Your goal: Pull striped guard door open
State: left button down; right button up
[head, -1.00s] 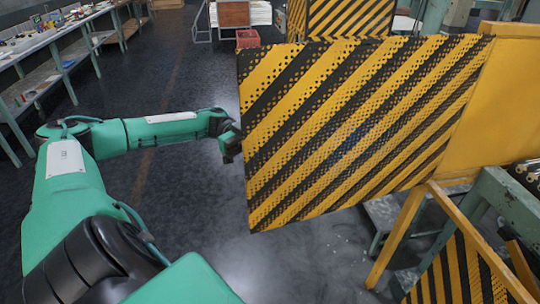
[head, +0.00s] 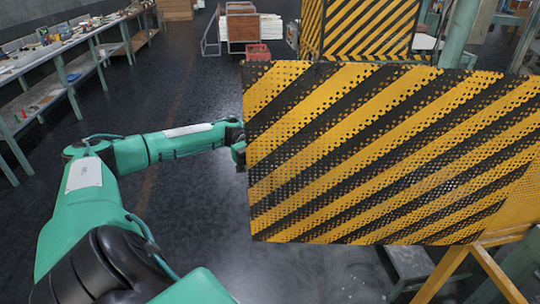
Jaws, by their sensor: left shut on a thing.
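The striped guard door (head: 375,155) is a perforated yellow and black panel filling the right half of the head view. It stands swung out from its yellow frame (head: 480,262) at the lower right. My left gripper (head: 240,155) is at the door's left edge and shut on it. The fingertips are partly hidden by the door. My right gripper is not in view.
A long workbench (head: 60,48) with parts and tools runs along the left. A red crate (head: 258,52) and a cart (head: 240,27) stand at the back. Another striped panel (head: 370,28) stands behind the door. The dark floor (head: 160,235) between bench and door is clear.

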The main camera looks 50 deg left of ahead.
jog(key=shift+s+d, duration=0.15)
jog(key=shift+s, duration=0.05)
pick_arm(q)
jog(key=c, duration=1.7)
grip_release()
jog(key=shift+o, duration=1)
jog(key=shift+w+d, duration=0.1)
jog(key=shift+w, duration=0.05)
